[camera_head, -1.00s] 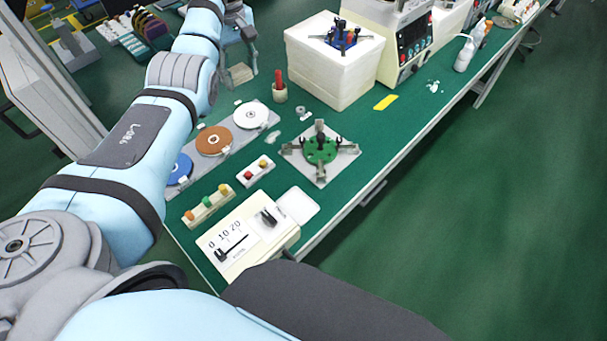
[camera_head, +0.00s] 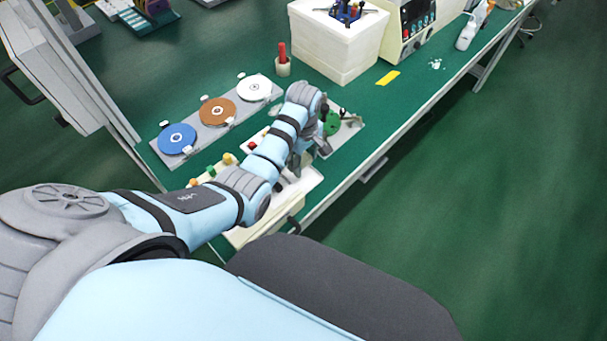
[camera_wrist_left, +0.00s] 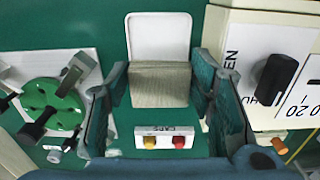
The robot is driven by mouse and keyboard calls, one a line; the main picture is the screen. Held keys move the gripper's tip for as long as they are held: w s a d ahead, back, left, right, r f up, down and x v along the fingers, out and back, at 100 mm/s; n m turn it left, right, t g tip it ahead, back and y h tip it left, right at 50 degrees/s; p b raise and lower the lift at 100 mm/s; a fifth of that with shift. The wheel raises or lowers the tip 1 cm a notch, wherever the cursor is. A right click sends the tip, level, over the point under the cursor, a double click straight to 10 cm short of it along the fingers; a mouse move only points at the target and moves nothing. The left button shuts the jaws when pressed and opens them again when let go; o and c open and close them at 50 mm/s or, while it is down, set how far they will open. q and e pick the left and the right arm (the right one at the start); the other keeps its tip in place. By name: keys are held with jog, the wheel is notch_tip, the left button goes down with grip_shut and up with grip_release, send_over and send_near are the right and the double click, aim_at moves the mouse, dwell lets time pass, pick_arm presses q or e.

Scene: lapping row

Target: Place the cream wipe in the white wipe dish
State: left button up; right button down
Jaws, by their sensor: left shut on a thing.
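The cream wipe (camera_wrist_left: 160,88) is a folded, ribbed block held between the two fingers of my left gripper (camera_wrist_left: 160,80) in the left wrist view. The gripper is shut on it. The white wipe dish (camera_wrist_left: 159,37) is a shallow, rounded square just beyond the wipe, at the top of that view. The wipe overlaps the dish's near edge in the picture; I cannot tell the height between them. In the head view my left gripper (camera_head: 298,158) is over the bench's front part, and the arm hides the wipe. My right gripper is not in view.
A cream meter box (camera_wrist_left: 270,60) with a black knob stands right of the gripper. A small block with yellow and red buttons (camera_wrist_left: 165,138) lies below it. A green fixture (camera_wrist_left: 50,105) is at left. Blue, brown and white discs (camera_head: 218,111) lie on a grey strip.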

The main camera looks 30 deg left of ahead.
aim_at(304, 178)
pick_arm(q)
notch_tip(304, 178, down, 6)
jog(key=shift+w+f+b, duration=0.1)
jog(key=shift+b, duration=0.9)
jog(key=shift+f, duration=0.25)
jog(key=shift+r, duration=0.2)
jog(key=shift+f, duration=0.2)
jog(key=o, duration=0.9)
jog(key=shift+r, duration=0.1)
